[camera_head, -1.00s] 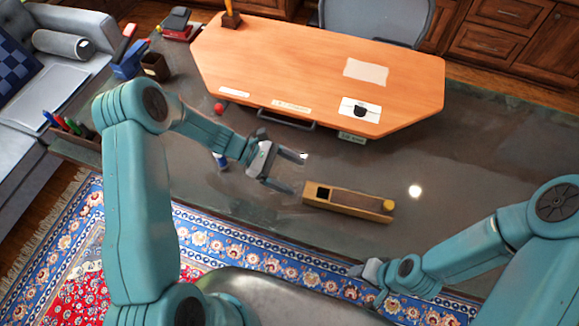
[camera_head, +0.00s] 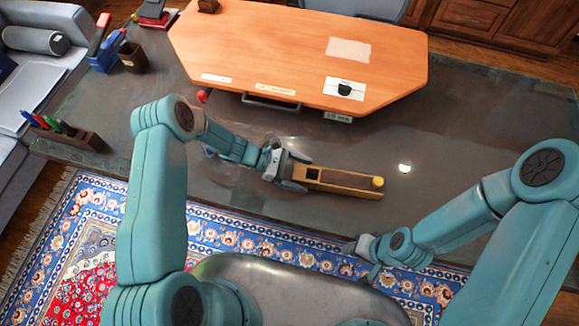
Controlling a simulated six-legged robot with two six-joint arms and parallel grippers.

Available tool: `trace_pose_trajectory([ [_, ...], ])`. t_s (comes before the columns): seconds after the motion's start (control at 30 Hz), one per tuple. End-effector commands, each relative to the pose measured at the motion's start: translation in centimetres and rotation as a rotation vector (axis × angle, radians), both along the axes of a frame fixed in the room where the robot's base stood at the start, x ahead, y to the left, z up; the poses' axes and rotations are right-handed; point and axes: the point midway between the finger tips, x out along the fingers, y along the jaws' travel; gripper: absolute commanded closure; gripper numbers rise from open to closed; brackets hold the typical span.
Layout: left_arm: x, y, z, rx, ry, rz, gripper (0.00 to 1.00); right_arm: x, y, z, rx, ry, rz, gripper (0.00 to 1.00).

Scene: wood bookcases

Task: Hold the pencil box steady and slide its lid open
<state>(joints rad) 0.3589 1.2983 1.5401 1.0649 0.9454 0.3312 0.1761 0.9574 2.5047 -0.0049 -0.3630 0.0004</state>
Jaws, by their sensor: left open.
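The pencil box (camera_head: 345,190) is a long yellow wooden box lying on the dark glossy table. Its brown lid (camera_head: 345,179) lies along the top, with a round yellow knob (camera_head: 377,182) at the right end. A dark opening (camera_head: 313,174) shows at the left end. My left gripper (camera_head: 304,174) is open, with its fingers on either side of the box's left end. I cannot tell whether they touch it. My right gripper (camera_head: 358,247) is below the box, apart from it, near the table's front edge. Its fingers are too unclear to judge.
An orange desk board (camera_head: 290,50) stands behind the box, with a white card and black object (camera_head: 344,88) on it. A pen holder (camera_head: 70,137) and dark cup (camera_head: 132,57) are at the left. The table right of the box is clear.

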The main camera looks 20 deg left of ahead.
Motion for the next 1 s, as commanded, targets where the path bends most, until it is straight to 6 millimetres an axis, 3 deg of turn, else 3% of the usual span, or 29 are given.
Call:
trace_pose_trajectory([
  [0.33, 0.03, -0.37, -0.14, 0.001, 0.0, 0.0, 0.14, 0.0, 0.0, 0.0, 0.0, 0.0, 0.0, 0.57],
  [0.53, 0.03, -0.36, -0.14, 0.001, 0.0, 0.0, 0.78, 0.0, 0.0, 0.0, 0.0, 0.0, 0.0, 0.57],
  [1.0, 0.03, -0.35, -0.14, 0.001, 0.0, 0.0, 0.77, 0.0, 0.0, 0.0, 0.0, 0.0, 0.0, 0.57],
])
